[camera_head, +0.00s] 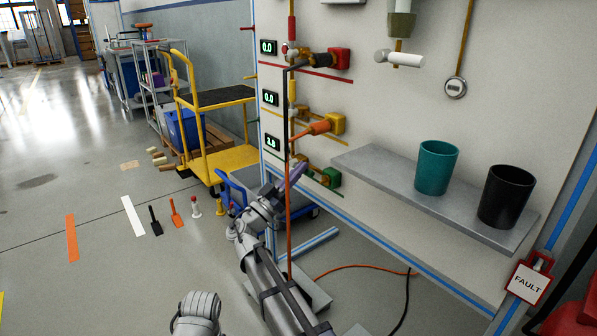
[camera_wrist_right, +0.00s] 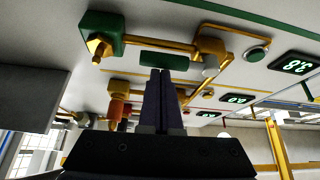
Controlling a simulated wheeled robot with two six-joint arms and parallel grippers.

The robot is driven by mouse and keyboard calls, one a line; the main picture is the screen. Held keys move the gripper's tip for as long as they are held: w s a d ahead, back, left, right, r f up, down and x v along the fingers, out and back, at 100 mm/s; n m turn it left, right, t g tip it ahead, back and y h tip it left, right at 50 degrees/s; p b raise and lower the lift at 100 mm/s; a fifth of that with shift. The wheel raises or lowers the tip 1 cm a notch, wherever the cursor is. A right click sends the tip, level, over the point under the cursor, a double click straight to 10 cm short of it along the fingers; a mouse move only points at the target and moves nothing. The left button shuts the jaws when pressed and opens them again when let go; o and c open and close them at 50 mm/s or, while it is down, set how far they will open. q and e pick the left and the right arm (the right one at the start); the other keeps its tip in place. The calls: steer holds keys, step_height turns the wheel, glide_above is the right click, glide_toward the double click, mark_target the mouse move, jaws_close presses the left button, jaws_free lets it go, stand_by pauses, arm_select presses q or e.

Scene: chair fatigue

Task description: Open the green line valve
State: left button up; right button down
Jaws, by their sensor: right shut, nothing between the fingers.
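The green line valve shows as a green block (camera_head: 330,178) low on the wall panel, below the orange-handled and black-handled valves. In the right wrist view the green block (camera_wrist_right: 103,32) is at upper left, with a brass stem and brass pipe. My right gripper (camera_head: 299,168), with dark purple fingers, is at the panel just left of the green block. It also shows in the wrist view (camera_wrist_right: 159,73), shut and empty. My left gripper is not in view.
Above are the orange valve handle (camera_head: 319,127) and black valve handle (camera_head: 321,60). A grey shelf (camera_head: 390,180) with a teal cup (camera_head: 436,168) and black cup (camera_head: 505,196) juts out at right. A yellow cart (camera_head: 224,160) stands at left. Open floor lies further left.

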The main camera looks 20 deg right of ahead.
step_height(320, 180, up, 5)
steer(key=p, duration=0.5)
steer(key=b+v, duration=0.6)
steer(key=v, duration=0.5)
steer(key=shift+w+f, duration=0.3)
steer(key=shift+f, duration=0.1)
